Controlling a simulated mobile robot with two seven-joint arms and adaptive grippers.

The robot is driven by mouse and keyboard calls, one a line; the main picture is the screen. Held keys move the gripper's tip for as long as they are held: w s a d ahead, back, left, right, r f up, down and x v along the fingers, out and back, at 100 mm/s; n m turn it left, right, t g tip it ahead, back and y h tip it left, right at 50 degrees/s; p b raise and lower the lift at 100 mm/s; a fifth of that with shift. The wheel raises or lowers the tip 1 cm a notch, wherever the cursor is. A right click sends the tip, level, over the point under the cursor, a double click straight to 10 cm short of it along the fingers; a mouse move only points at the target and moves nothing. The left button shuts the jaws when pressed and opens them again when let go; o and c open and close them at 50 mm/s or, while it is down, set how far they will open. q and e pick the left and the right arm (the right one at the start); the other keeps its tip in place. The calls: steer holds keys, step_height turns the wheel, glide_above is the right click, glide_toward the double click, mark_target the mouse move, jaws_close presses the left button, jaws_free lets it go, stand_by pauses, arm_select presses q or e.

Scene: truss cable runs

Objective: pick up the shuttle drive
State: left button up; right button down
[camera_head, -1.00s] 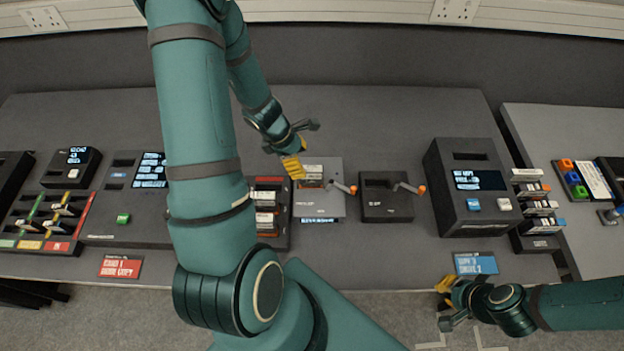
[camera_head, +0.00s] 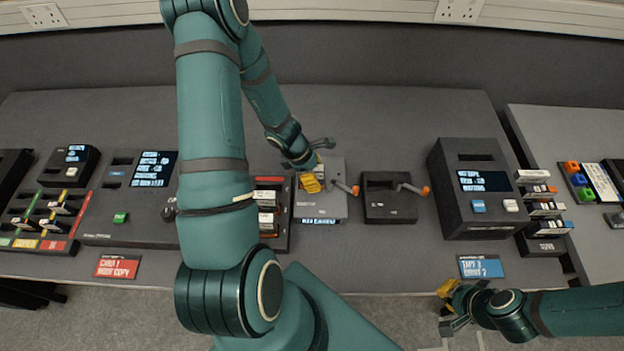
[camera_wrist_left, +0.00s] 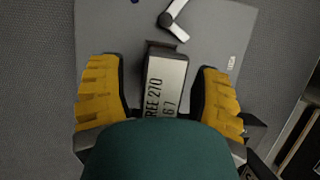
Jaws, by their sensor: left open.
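The shuttle drive (camera_wrist_left: 166,80), a block with a light label reading "REE 270" and "67", sits in a slot of a grey crank unit. In the left wrist view, my left gripper (camera_wrist_left: 160,92) is open, with one yellow finger on each side of the drive; I see gaps between fingers and drive. In the head view, my left gripper (camera_head: 318,168) is over the grey crank unit (camera_head: 320,207) and hides most of the drive. My right gripper (camera_head: 448,308) is empty at the table's front edge, its fingers apart.
A dark unit with an orange-knobbed crank (camera_head: 388,207) stands right of the grey one. A rack of labelled cartridges (camera_head: 268,180) stands close on its left, partly behind my left arm. A tall console (camera_head: 468,215) is further right. The table behind is clear.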

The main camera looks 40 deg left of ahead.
arm_select(q)
jaws_close()
